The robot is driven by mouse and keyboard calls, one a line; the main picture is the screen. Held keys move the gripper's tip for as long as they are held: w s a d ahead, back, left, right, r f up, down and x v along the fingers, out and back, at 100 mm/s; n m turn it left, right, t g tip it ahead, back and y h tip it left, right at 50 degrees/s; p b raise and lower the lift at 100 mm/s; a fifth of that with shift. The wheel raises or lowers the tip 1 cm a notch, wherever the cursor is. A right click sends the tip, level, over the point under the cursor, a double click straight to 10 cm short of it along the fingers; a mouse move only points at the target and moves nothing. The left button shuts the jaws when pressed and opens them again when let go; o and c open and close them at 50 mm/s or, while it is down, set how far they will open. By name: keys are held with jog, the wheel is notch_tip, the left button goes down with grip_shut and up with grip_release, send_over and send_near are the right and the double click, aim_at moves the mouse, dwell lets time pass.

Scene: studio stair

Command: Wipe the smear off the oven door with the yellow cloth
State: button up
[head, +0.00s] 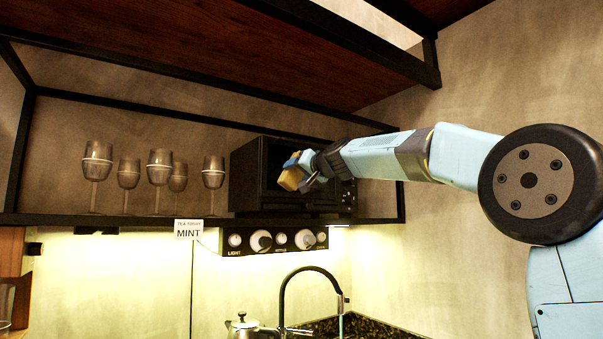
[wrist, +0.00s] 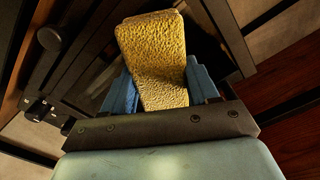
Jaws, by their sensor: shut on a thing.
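The yellow cloth (wrist: 155,60) is a thick, rough-textured pad held between the two blue fingers of my gripper (wrist: 160,88). In the head view the cloth (head: 291,179) shows as a small tan block at the tip of my gripper (head: 302,168), in front of the black oven (head: 245,178). The oven stands on the shelf at the right. My arm and gripper hide much of its door. I cannot tell whether the cloth touches the door. No smear can be made out in either view.
Several stemmed glasses (head: 159,168) stand on the shelf left of the oven. A knob panel (head: 275,240) and a MINT tag (head: 188,230) are below the shelf. A black tap (head: 283,290) and a metal pot (head: 241,325) are lower down. A dark wooden panel (head: 200,60) is overhead.

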jog(key=shift+w+a, duration=0.35)
jog(key=shift+w, duration=0.2)
dwell(0.4)
jog(key=w+d, duration=0.6)
jog(key=d, duration=0.4)
jog(key=shift+w, duration=0.4)
dwell(0.8)
jog(key=shift+s+a, duration=0.1)
jog(key=shift+a, duration=0.05)
jog(key=shift+s+a, duration=0.55)
jog(key=shift+a, duration=0.35)
jog(key=shift+s+a, duration=0.5)
jog(key=shift+a, duration=0.4)
jog(key=shift+c, duration=0.4)
jog(key=shift+s+a, duration=0.75)
jog(key=shift+a, duration=0.3)
jog(key=shift+s+a, duration=0.8)
jog(key=shift+a, duration=0.25)
jog(key=shift+s+a, duration=0.75)
jog(key=shift+a, duration=0.3)
